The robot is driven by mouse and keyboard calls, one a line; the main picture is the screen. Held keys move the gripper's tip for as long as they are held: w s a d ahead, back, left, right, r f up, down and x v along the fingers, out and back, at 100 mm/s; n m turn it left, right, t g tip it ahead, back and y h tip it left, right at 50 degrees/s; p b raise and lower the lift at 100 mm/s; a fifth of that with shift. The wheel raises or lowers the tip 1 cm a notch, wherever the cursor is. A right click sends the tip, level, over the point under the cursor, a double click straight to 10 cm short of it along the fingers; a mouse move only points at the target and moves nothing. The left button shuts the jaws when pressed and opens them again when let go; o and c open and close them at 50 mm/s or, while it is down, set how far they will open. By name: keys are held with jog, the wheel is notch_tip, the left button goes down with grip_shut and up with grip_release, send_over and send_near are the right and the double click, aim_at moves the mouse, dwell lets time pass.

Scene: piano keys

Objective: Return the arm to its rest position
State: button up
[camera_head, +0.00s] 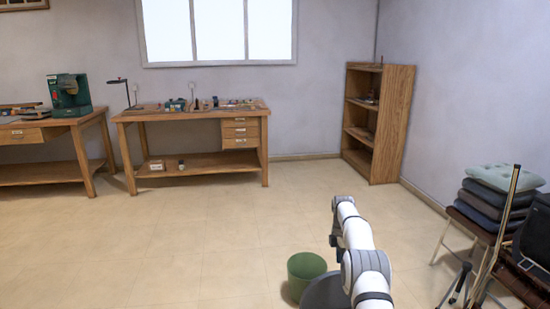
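My white arm (357,243) with grey joints reaches up from the bottom edge of the head view, right of the middle, and points away over the floor. A darker part shows at its far left side near the upper end. The gripper's fingers cannot be made out, so whether they are open or shut does not show. No piano keys are in view.
A green bin (305,268) stands on the floor just left of my arm. Stacked cushions (492,197) on a chair and leaning poles are at the right. Workbenches (195,113) and a wooden shelf (391,125) line the back. The tiled floor (190,240) between is clear.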

jog(key=s+a+r+m+t+p, duration=0.15)
jog(key=s+r+m+p, duration=0.3)
jog(key=r, duration=0.95)
jog(key=s+a+r+m+p, duration=0.3)
jog(key=s+r, duration=0.3)
jog(key=r, duration=0.9)
jog(key=s+a+r+m+t+p, duration=0.1)
jog(key=s+a+r+m+p, duration=0.2)
jog(key=s+r, duration=0.6)
jog(key=s+r+m+t+p, duration=0.1)
jog(key=s+r+m+p, duration=0.3)
jog(key=s, duration=0.9)
jog(key=s+a+m+t+p, duration=0.1)
jog(key=s+m+p, duration=0.3)
jog(key=s, duration=1.1)
jog(key=shift+s+a+f+m, duration=0.15)
jog(key=shift+s+a+m, duration=0.05)
jog(key=shift+s+m, duration=0.15)
